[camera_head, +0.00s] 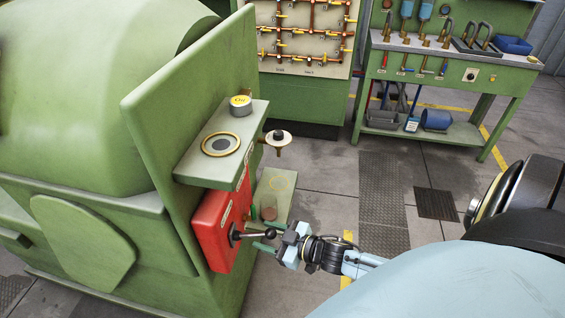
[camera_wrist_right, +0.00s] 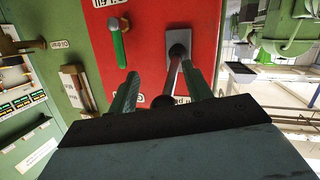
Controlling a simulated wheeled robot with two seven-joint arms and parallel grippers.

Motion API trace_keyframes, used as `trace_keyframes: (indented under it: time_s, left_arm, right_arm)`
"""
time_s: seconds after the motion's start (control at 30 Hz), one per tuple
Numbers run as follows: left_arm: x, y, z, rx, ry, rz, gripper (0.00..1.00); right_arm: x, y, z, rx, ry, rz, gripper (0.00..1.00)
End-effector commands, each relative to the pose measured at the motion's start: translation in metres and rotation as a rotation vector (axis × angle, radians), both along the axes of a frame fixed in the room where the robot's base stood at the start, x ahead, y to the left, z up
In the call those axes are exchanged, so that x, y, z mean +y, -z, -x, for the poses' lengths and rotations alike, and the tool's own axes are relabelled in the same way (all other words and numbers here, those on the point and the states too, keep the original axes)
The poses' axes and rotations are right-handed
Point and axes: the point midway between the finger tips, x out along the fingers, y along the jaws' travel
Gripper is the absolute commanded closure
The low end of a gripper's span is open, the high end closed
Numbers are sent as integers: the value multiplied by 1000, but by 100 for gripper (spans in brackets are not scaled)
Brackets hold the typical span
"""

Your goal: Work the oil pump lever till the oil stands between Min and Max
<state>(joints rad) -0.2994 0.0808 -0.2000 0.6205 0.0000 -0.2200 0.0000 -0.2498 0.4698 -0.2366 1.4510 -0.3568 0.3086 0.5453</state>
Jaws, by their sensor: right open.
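The red oil pump box (camera_head: 213,228) is fixed to the side of the green machine. Its lever (camera_head: 251,234) sticks out with a black knob at the end. My right gripper (camera_head: 261,240) is open at the lever. In the right wrist view the lever (camera_wrist_right: 174,76) runs from a grey plate on the red panel down between the two green fingers (camera_wrist_right: 162,90), which stand apart on either side of it. The oil level and Min and Max marks cannot be made out. My left gripper is out of view.
A lower green ledge (camera_head: 286,184) juts out beside the box. A workbench with tools (camera_head: 450,65) stands behind. The floor at right is mostly clear.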

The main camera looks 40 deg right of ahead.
Motion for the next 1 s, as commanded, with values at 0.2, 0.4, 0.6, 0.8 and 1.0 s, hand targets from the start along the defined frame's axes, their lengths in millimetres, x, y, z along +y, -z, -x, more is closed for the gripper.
trace_keyframes:
  time_s: [0.2, 0.4, 0.6, 0.8, 1.0]
  left_arm:
    - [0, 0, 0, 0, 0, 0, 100]
    - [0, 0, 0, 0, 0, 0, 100]
    - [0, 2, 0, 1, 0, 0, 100]
    - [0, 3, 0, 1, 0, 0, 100]
    - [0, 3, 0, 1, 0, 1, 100]
  right_arm:
    - [-5, -1, 12, 4, 1, 2, 50]
    - [-17, -9, 45, 4, -1, 1, 50]
    - [-32, -19, 81, 3, -1, 1, 50]
    - [-43, -27, 107, 0, -2, -1, 50]
    - [-47, -31, 119, -2, -2, -2, 50]
